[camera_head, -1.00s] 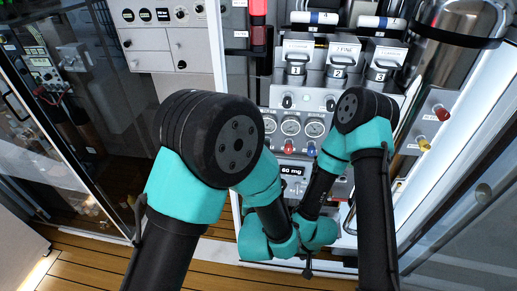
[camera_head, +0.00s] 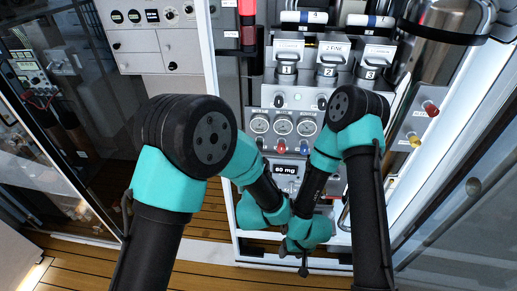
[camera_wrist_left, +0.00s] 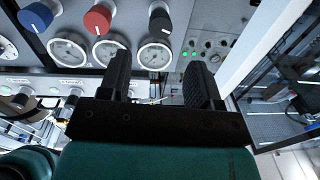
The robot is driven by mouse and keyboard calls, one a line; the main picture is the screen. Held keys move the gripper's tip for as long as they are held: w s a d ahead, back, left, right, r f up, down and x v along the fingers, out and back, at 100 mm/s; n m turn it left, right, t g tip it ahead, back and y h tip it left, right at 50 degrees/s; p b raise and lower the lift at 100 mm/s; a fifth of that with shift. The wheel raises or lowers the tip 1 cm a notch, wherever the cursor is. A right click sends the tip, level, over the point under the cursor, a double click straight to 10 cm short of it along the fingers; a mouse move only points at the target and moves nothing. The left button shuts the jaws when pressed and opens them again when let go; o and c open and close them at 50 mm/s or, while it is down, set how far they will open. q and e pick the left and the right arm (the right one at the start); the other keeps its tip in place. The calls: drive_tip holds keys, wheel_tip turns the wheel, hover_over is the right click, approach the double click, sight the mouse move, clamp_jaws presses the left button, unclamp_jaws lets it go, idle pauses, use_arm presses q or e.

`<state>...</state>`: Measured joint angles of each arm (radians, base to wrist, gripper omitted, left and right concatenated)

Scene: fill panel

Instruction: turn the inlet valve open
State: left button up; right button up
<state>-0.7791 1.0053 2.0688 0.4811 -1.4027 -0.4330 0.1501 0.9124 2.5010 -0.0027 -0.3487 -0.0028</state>
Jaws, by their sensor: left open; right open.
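The panel carries a row of knobs under round gauges: a black knob (camera_head: 260,143), a red knob (camera_head: 281,147) and a blue knob (camera_head: 304,150). I cannot read which one is the inlet valve. In the left wrist view the row appears upside down, with the blue knob (camera_wrist_left: 35,17), red knob (camera_wrist_left: 97,19) and black knob (camera_wrist_left: 160,22). My left gripper (camera_wrist_left: 160,82) is open and empty, its fingers in front of the gauges and apart from the knobs. In the head view my arms hide it. My right gripper (camera_head: 303,266) is open, low in front of the panel, small and partly hidden.
Three numbered canisters (camera_head: 327,65) stand above the gauges (camera_head: 283,126). A display reading 60 mg (camera_head: 285,169) is below the knobs. Red and yellow knobs (camera_head: 415,141) are on the right wall. A glass-fronted cabinet (camera_head: 60,120) is at left. Wooden floor (camera_head: 110,265) is clear in front.

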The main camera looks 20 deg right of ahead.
use_arm(q)
drive_tip(key=x, duration=0.9)
drive_tip(key=c, duration=0.9)
drive_tip(key=shift+c, duration=0.2)
